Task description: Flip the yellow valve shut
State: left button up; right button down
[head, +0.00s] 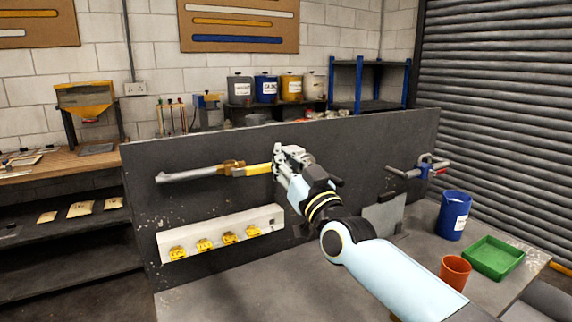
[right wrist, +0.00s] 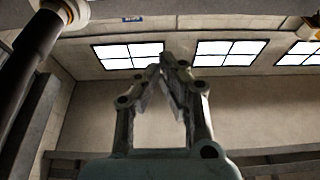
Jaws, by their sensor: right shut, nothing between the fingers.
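The yellow valve has a brass body (head: 231,168) on a grey pipe (head: 185,175) along the dark upright panel. Its yellow lever (head: 254,170) points right, roughly in line with the pipe. My right gripper (head: 282,158) is at the right end of the lever and hides its tip. I cannot tell whether they touch. In the right wrist view, the right gripper's fingers (right wrist: 166,66) meet at the tips with nothing between them. The valve is not visible there. My left gripper is not in view.
A dark panel (head: 140,200) stands behind the bench. A blue and red fitting (head: 428,166) is at right. A blue tin (head: 453,215), orange cup (head: 454,272) and green tray (head: 492,258) stand on the bench's right.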

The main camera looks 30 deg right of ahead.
jog(key=r, duration=0.2)
send_over(255, 170)
jog(key=s+d, duration=0.2)
jog(key=d, duration=0.1)
notch_tip(255, 170, down, 4)
jog(key=shift+b, duration=0.3)
jog(key=shift+w+f, duration=0.1)
jog(key=shift+w, duration=0.05)
